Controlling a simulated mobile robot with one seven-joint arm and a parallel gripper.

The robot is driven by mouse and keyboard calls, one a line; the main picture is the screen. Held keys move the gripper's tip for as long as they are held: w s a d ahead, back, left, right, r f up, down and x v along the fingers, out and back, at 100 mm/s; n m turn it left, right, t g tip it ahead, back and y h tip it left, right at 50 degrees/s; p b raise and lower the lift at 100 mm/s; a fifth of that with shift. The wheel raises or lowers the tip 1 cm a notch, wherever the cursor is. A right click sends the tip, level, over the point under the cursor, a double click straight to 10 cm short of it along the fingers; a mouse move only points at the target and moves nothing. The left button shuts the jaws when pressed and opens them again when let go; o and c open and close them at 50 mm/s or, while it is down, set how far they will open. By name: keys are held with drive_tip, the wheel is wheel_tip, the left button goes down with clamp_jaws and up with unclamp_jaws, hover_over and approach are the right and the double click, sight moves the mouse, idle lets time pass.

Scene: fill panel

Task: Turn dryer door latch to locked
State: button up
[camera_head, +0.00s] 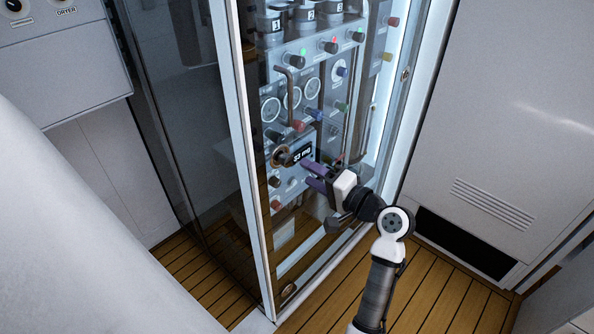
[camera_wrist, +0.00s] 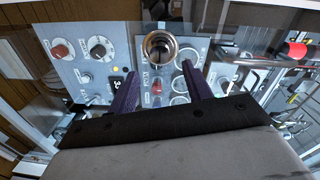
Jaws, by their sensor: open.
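A round metal latch knob with a brass-coloured ring (camera_head: 281,156) is on the glass door in front of the instrument panel. It also shows in the wrist view (camera_wrist: 159,47), at the top between the finger tips. I cannot read from these frames which way the latch is turned. My gripper (camera_head: 305,173) has purple fingers that are spread apart and empty. It stands just right of and a little below the knob in the head view. In the wrist view the fingers (camera_wrist: 158,74) point toward the knob, and no contact shows.
Behind the glass are gauges (camera_head: 291,96), coloured knobs and a small display (camera_head: 302,152). A cabinet labelled DRYER (camera_head: 60,55) is at upper left. A pale vented panel (camera_head: 510,130) stands at right. The wooden floor (camera_head: 415,290) is clear in front.

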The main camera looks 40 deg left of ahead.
drive_tip(key=d+b, duration=0.1)
drive_tip(key=d, duration=0.5)
drive_tip(key=shift+s+d+r, duration=0.2)
drive_tip(key=shift+s+d, duration=0.05)
drive_tip(key=shift+d, duration=0.15)
